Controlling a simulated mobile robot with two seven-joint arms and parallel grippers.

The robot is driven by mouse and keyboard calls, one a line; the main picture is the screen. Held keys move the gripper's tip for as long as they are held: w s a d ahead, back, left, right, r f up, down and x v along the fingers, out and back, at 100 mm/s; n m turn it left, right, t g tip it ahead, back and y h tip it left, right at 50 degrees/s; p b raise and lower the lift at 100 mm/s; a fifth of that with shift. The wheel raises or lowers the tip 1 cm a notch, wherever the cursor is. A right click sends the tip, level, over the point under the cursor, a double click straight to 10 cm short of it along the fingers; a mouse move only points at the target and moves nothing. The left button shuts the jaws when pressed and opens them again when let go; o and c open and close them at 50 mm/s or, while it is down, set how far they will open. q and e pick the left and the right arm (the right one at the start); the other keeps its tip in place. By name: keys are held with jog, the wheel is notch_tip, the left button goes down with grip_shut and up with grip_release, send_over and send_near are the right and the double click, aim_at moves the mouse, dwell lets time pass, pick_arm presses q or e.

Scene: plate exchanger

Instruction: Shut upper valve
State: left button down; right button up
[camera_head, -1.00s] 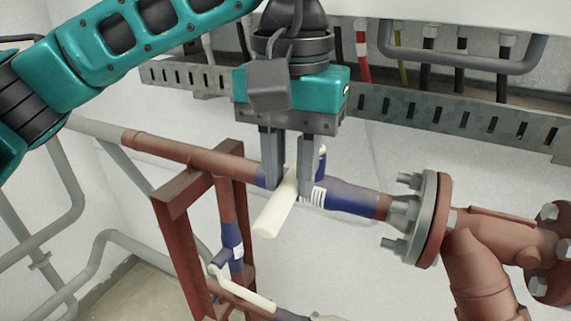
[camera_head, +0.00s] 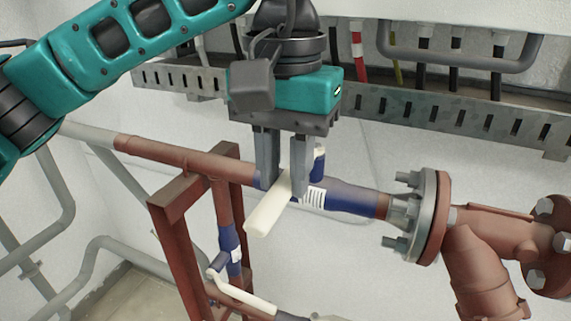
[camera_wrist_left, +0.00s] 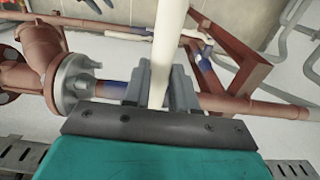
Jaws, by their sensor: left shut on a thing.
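The upper valve (camera_head: 340,197) is a blue body with a white label on the upper brown pipe. Its cream handle (camera_head: 268,208) points toward the camera and down to the left, across the pipe's line. My left gripper (camera_head: 285,190) reaches down from above with its two grey fingers on either side of the handle, shut on it. In the left wrist view the handle (camera_wrist_left: 165,50) runs between the fingers (camera_wrist_left: 160,88). The fingers hide part of the valve body. My right gripper is in neither view.
A lower blue valve (camera_head: 230,240) with a cream handle (camera_head: 243,296) sits below, by the red-brown frame (camera_head: 180,235). A bolted flange (camera_head: 430,217) stands to the right. A slotted metal tray (camera_head: 440,112) and cables run behind the gripper.

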aim_at(283, 181)
pick_arm(q)
jog(key=c, duration=0.9)
grip_release()
jog(key=shift+r, duration=0.15)
notch_tip(283, 181, up, 13)
jog(key=p, duration=0.2)
jog(key=shift+p, duration=0.3)
jog(key=shift+a, duration=0.1)
